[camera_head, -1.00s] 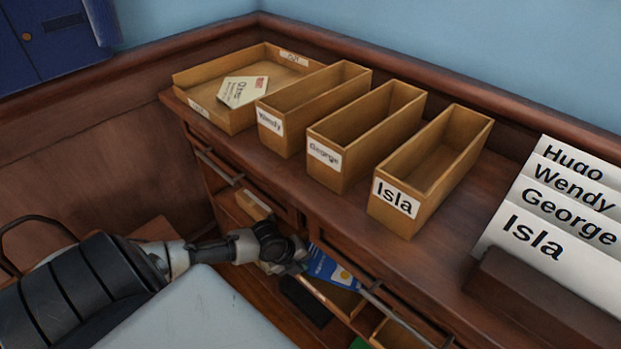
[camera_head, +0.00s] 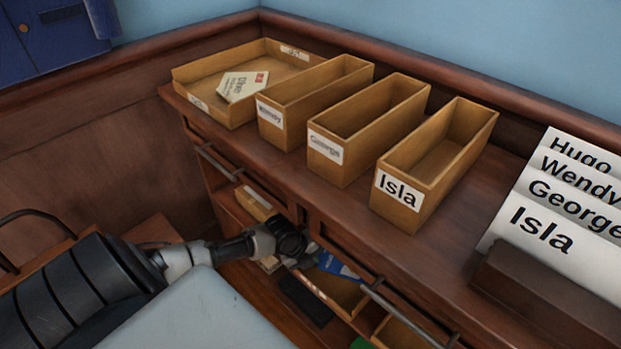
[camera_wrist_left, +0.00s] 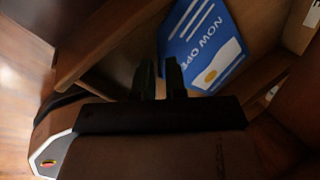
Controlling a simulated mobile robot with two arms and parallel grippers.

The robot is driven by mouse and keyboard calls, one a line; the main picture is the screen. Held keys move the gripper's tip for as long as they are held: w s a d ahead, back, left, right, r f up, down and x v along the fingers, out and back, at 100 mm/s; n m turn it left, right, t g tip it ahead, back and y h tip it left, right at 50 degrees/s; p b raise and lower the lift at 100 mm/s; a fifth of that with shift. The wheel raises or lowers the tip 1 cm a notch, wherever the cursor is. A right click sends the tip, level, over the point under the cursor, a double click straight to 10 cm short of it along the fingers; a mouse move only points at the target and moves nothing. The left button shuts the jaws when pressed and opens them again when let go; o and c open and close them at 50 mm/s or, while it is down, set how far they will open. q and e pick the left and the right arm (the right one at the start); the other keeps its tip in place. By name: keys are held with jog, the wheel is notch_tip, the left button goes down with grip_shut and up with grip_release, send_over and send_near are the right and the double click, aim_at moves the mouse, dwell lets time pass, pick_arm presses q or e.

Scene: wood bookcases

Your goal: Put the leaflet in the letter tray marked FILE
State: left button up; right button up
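The leaflet is a blue and white card reading "NOW OPE…" (camera_wrist_left: 208,45). In the head view it shows partly, as a blue patch (camera_head: 338,265), in an open compartment below the counter top. My left gripper (camera_head: 303,261) is at its left end. In the left wrist view the two dark fingers (camera_wrist_left: 160,68) are close together at the leaflet's near edge, with a narrow gap; whether they grip it is unclear. The wide, shallow wooden tray (camera_head: 216,117) stands at the counter's far left; its small labels are too blurred to read. My right gripper is out of view.
A cream envelope (camera_head: 243,86) lies in the shallow tray. Narrow boxes labelled Wendy (camera_head: 270,115), George (camera_head: 325,147) and Isla (camera_head: 398,187) stand to its right. Name cards (camera_head: 555,215) stand at far right. A metal rail (camera_head: 405,312) runs along the counter's front.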

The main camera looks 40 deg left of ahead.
pick_arm(q)
jog(key=shift+r, duration=0.1)
jog(key=shift+r, duration=0.15)
jog(key=p+v, duration=0.2)
jog(key=v, duration=0.3)
jog(key=s+a+p, duration=0.2)
jog(key=s+a, duration=0.3)
jog(key=s, duration=0.5)
jog(key=s+d+f+n+g+y, duration=0.1)
jog(key=s+d+n, duration=0.2)
jog(key=d+n, duration=0.6)
jog(key=s+d+f+n+g+y, duration=0.1)
jog(key=s+d+n, duration=0.2)
jog(key=d+n, duration=0.7)
jog(key=shift+f+n, duration=0.4)
jog(key=shift+n, duration=0.8)
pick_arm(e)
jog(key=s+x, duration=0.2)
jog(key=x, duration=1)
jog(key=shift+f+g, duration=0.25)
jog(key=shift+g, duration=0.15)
pick_arm(q)
jog(key=shift+d, duration=0.1)
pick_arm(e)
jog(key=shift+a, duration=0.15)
